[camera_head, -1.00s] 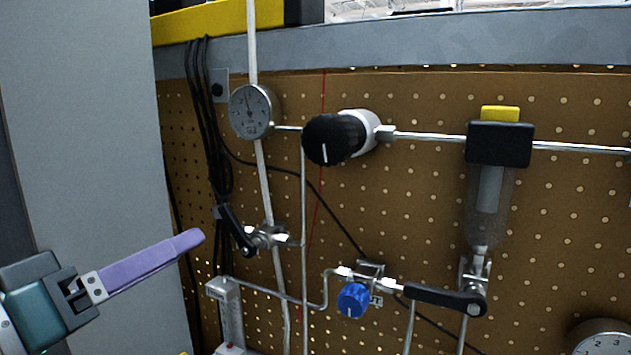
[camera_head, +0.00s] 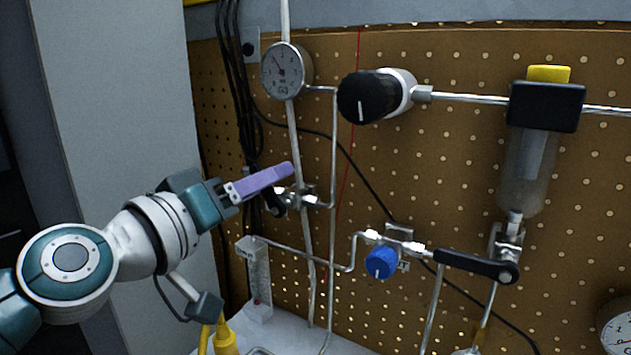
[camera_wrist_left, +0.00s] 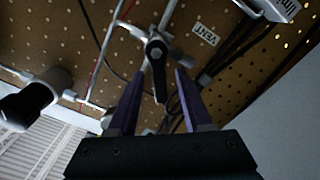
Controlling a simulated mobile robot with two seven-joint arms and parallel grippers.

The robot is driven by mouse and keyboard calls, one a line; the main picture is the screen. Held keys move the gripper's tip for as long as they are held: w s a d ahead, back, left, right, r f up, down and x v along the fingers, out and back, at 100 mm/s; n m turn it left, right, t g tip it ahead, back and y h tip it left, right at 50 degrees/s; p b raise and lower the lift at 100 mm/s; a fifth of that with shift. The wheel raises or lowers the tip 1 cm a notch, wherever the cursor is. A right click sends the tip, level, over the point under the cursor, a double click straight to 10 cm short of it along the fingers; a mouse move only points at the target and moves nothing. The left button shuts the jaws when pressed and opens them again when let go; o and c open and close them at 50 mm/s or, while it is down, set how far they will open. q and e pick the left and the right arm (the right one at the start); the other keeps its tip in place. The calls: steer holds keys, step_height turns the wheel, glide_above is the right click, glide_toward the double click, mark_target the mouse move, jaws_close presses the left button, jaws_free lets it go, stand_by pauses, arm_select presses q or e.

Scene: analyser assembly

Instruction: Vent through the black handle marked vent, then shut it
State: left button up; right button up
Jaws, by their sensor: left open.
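The black vent handle (camera_wrist_left: 157,66) hangs from a silver valve in the left wrist view, beside a white label (camera_wrist_left: 204,34) reading VENT. In the head view the handle (camera_head: 275,207) is partly hidden behind my left gripper (camera_head: 290,170). My left gripper has purple fingers and is open. In the wrist view its fingers (camera_wrist_left: 160,84) stand on either side of the handle, with a gap on both sides. Whether the fingertips reach as deep as the handle is hard to tell. My right gripper is out of view.
A second black handle (camera_head: 475,265) sits under the filter bowl (camera_head: 530,170) at right. A blue knob (camera_head: 381,263), a black regulator knob (camera_head: 365,97), a gauge (camera_head: 286,71) and a flowmeter (camera_head: 259,280) are nearby. Thin pipes and black cables (camera_head: 233,110) run close by the vent valve.

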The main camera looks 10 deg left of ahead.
arm_select(q)
jaws_close()
stand_by(0.3)
stand_by(0.5)
steer(key=n, duration=0.1)
steer(key=n+b, duration=0.1)
steer(key=n, duration=0.1)
steer(key=shift+w+a+f+b, duration=0.1)
steer(key=shift+a+f+b, duration=0.2)
steer(key=shift+a+f, duration=0.1)
steer(key=shift+w+a+f+n+b, duration=0.1)
steer(key=shift+f+n+b, duration=0.3)
steer(key=shift+n, duration=0.9)
steer(key=shift+a+f+n+b, duration=0.15)
steer(key=shift+f+n+b, duration=0.25)
steer(key=shift+n, duration=0.9)
steer(key=shift+w+a+f+n+b, duration=0.1)
steer(key=shift+f+n+b, duration=0.25)
steer(key=shift+n, duration=0.95)
jaws_free()
